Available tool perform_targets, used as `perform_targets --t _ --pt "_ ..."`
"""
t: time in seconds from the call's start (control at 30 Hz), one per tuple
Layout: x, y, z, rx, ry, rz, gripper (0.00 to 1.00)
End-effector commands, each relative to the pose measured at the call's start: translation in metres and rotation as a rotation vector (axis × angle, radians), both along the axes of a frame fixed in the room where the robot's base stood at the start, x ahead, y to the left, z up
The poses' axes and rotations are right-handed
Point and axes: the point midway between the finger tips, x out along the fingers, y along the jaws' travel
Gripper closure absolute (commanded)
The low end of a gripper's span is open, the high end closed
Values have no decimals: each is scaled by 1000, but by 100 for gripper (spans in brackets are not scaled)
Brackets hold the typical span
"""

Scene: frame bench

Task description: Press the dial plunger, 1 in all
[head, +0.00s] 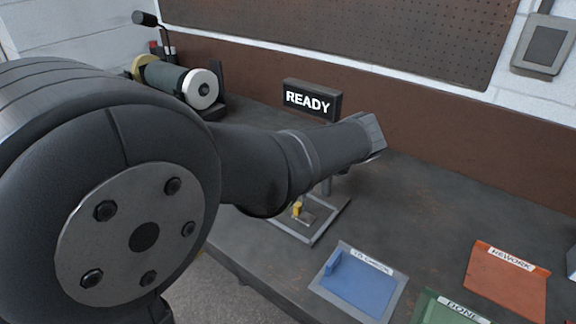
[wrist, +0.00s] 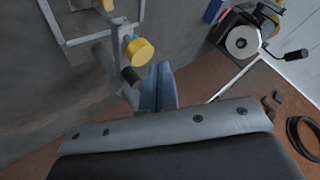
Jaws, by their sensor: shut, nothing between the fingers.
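In the wrist view a round yellow cap (wrist: 139,52) sits on a grey metal fixture (wrist: 101,55); it looks like the plunger of the dial stand. My gripper (wrist: 163,68) is shut and empty, its blue-grey fingertips close to the cap, to its lower right in the picture. I cannot tell whether they touch it. In the head view my arm hides the gripper and most of the stand; the stand's base frame (head: 325,226) and a small yellow part (head: 297,209) show below the arm. No dial face is visible.
A sign reading READY (head: 312,100) stands behind the arm. A blue tray (head: 358,290), a red REWORK tray (head: 506,283) and a green DONE tray (head: 432,308) lie at the front right. A grinder-like machine (head: 180,82) stands at the back left.

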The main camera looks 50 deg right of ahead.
Motion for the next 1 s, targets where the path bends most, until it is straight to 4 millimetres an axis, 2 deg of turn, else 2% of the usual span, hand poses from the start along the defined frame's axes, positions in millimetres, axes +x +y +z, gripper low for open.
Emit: perform_targets --t 0.67,1.0 --pt "0 0 0 0 0 0 100" --pt "0 0 -8 1 0 1 100"
